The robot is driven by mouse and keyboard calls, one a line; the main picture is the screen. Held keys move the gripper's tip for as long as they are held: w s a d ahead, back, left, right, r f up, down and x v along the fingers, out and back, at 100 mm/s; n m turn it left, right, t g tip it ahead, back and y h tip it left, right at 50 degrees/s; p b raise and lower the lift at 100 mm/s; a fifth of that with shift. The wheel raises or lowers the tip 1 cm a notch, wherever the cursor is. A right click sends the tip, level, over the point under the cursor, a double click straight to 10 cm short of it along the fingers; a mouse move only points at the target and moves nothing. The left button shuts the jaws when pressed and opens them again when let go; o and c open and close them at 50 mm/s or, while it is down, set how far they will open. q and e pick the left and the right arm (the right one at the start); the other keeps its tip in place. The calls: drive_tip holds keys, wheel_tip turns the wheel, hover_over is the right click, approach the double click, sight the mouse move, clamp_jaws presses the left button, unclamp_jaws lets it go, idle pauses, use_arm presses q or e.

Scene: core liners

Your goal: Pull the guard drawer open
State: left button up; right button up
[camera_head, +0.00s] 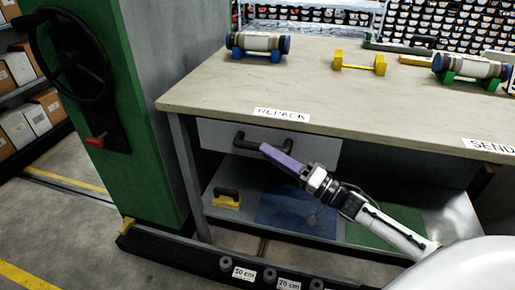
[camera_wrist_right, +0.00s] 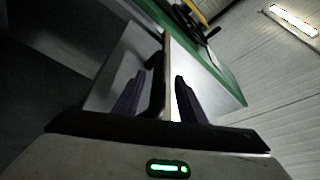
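The drawer (camera_head: 218,132) is a pale grey front under the left part of the bench top, and it looks shut. Its black bar handle (camera_head: 240,142) sits on that front. My right gripper (camera_head: 266,149) reaches in from the lower right with its purple fingertips at the handle's right part. In the right wrist view, the two purple fingers (camera_wrist_right: 160,76) stand apart with the dark handle (camera_wrist_right: 156,88) between them. A gap shows between the handle and the right-hand finger. My left gripper is not in view.
The bench top (camera_head: 215,88) carries core liners on blue and green cradles and a yellow dumbbell-shaped part (camera_head: 360,66). A shelf below holds a black-and-yellow item (camera_head: 227,198). A green cabinet (camera_head: 150,130) with a black handwheel stands left. A black rail (camera_head: 180,252) runs in front.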

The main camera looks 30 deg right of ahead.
sight(257, 146)
drive_tip(key=x, duration=0.5)
drive_tip(key=shift+f, duration=0.1)
clamp_jaws()
